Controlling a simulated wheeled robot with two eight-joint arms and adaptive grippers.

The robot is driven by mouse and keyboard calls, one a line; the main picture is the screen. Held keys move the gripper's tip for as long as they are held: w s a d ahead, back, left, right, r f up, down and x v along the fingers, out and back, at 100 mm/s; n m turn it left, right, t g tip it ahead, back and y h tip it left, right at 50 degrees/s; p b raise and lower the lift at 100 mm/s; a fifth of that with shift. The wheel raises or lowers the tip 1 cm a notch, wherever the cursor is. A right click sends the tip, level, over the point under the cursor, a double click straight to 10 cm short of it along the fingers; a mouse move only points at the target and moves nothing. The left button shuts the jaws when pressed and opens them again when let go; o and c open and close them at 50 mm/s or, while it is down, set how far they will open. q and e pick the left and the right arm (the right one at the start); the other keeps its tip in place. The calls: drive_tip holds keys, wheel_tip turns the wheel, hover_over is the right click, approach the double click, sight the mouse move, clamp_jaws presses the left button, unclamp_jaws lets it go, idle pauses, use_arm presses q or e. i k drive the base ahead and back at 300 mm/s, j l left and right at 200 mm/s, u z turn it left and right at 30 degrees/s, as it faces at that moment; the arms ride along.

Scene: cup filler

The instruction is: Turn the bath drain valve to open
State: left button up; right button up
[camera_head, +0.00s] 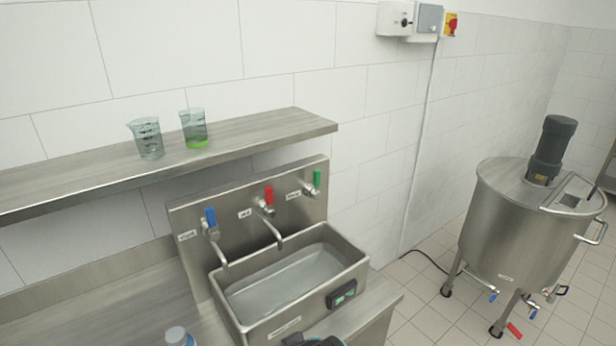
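The steel bath (228,322) stands on the counter with a pale liquid surface (290,285) inside. On the panel (183,220) behind it are a blue-handled valve (210,216), a red-handled valve (269,195) and a green-handled valve (317,178). All three handles look upright. Spouts reach from the blue and red valves over the bath. The labels are too small to read, so I cannot tell which valve is the drain.
A dark display box (342,293) is on the bath's front. A shelf (60,185) above holds two beakers, one clear (148,139) and one with green liquid (194,128). A steel tank (500,235) stands at right.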

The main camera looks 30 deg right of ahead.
sight(316, 194)
drive_tip(key=z, duration=1.15)
